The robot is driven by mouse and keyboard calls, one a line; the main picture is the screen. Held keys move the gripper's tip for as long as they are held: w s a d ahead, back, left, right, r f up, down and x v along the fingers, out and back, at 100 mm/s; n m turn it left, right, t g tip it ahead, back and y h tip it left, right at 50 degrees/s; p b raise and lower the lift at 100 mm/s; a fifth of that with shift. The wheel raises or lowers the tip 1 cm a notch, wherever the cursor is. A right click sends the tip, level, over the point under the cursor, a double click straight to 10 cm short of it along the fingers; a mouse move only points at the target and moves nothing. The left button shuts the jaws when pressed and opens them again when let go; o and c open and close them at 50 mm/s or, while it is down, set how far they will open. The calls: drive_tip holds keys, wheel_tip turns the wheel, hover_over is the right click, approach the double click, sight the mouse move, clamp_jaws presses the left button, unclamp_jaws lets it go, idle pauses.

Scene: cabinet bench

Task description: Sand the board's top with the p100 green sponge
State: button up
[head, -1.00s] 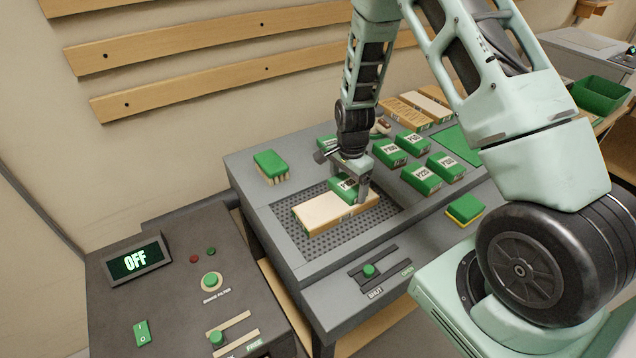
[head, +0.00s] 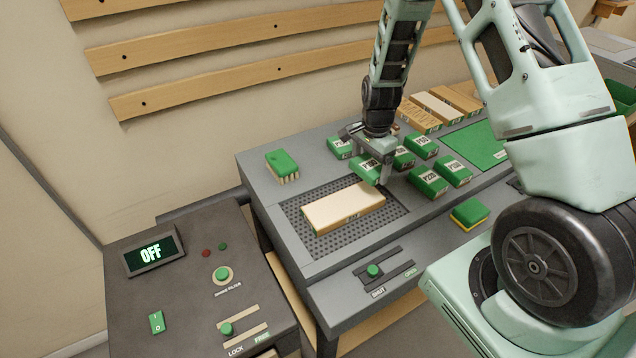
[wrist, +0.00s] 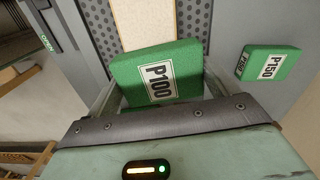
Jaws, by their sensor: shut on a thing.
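The pale wooden board (head: 340,208) lies flat on the perforated grey panel of the bench. My gripper (head: 376,172) is shut on the green sponge (head: 363,169), raised above the board's right end. In the wrist view the sponge (wrist: 157,75) reads P100 and sits between my two fingers. The board (wrist: 145,22) shows past the sponge in that view. In the head view the sponge appears apart from the board; its underside is hidden.
Several green labelled sponges (head: 428,181) stand right of my gripper; a P150 one (wrist: 268,62) shows in the wrist view. A green brush (head: 282,165) sits at the back left, a green-yellow sponge (head: 470,213) at front right. The control panel display (head: 150,254) reads OFF.

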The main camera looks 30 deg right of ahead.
drive_tip(key=shift+r+p, duration=0.55)
drive_tip(key=shift+r, duration=0.6)
